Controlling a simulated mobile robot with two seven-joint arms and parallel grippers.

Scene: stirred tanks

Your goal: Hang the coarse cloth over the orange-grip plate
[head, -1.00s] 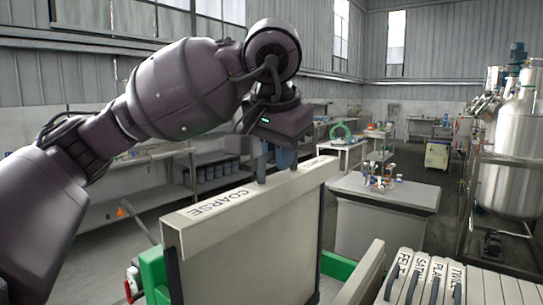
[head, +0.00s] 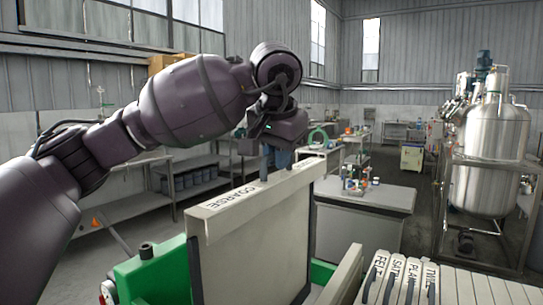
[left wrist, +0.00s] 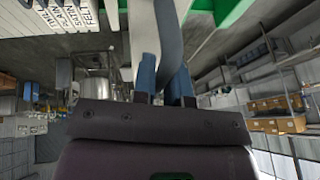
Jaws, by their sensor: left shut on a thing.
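The coarse cloth (head: 250,250) is a pale beige sheet hanging flat from a thick top edge lettered COARSE. My left gripper (head: 277,168) is shut on that top edge and holds the cloth upright above a green frame (head: 152,280). In the left wrist view the blue fingers (left wrist: 165,85) sit either side of the cloth's grey edge (left wrist: 169,35). I cannot make out an orange-grip plate; the cloth hides part of the frame. My right gripper is not in view.
A row of pale slabs lettered FELT, SATIN, PLAIN and TWILL (head: 405,283) stands at the lower right. Behind are a grey bench (head: 365,205) with small items and a steel tank (head: 490,150). A shelf with dark containers (head: 190,180) is at the left.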

